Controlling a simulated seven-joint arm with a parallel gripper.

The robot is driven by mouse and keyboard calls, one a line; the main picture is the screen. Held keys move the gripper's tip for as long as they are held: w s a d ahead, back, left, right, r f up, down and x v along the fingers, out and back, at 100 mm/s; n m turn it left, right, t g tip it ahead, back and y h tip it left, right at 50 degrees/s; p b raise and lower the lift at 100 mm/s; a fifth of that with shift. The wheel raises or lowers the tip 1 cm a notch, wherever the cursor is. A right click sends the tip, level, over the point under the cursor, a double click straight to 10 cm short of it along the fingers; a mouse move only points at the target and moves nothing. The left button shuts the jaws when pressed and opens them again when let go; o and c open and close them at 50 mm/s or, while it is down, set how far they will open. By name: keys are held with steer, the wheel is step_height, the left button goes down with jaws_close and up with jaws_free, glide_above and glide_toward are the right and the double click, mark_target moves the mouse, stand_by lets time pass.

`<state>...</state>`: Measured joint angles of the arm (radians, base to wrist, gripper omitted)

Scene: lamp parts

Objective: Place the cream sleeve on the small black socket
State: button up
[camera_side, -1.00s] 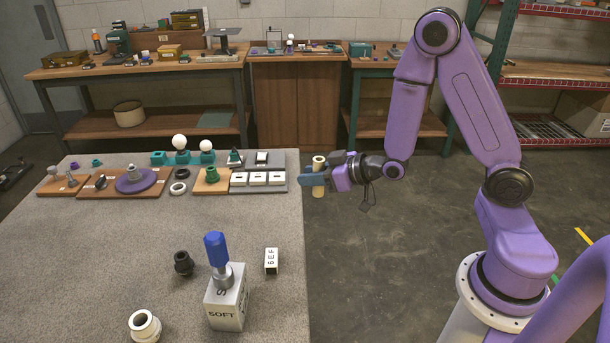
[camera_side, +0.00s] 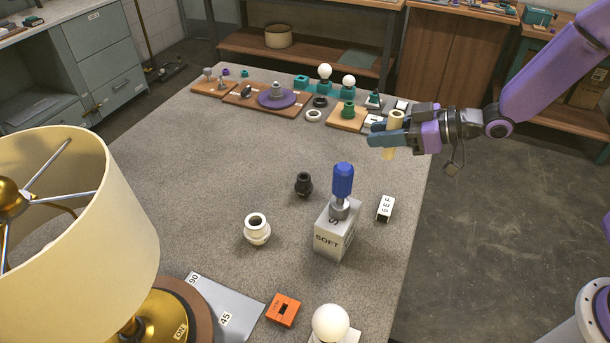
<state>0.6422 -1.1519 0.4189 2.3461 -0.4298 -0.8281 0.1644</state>
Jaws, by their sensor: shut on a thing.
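My gripper (camera_side: 384,137) is shut on the cream sleeve (camera_side: 396,117), a pale upright tube with an open top. The fingers hide its middle, and its lower end shows below them. The gripper holds it up near the table's right edge, in front of the white-block tray in the picture. The small black socket (camera_side: 303,184) stands on the grey table, left of and lower in the picture than the gripper. The sleeve is well apart from it.
A grey block marked SOFT (camera_side: 334,236) with a blue-handled tool (camera_side: 343,180) stands right of the socket. A white socket-like part (camera_side: 257,230) is in front. A white block (camera_side: 385,208) lies right. A lamp (camera_side: 75,225) fills the left foreground. The table's left middle is clear.

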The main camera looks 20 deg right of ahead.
steer(key=a+r+n+g+y, duration=0.1)
steer(key=a+r+n+g, duration=0.1)
steer(key=a, duration=0.4)
glide_above(304, 186)
steer(key=s+d, duration=0.1)
steer(key=s, duration=0.1)
step_height(304, 186, down, 4)
steer(key=shift+y, duration=0.3)
steer(key=w+f, duration=0.1)
steer(key=w+a+f, duration=0.1)
steer(key=f, duration=0.1)
steer(key=w+f, duration=0.1)
steer(key=f, duration=0.1)
steer(key=shift+w+a, duration=0.3)
steer(key=shift+w, duration=0.1)
steer(key=shift+w+a+f, duration=0.1)
steer(key=shift+w+f, duration=0.1)
steer(key=shift+f, duration=1.65)
steer(key=shift+f, duration=0.35)
steer(key=o, duration=1)
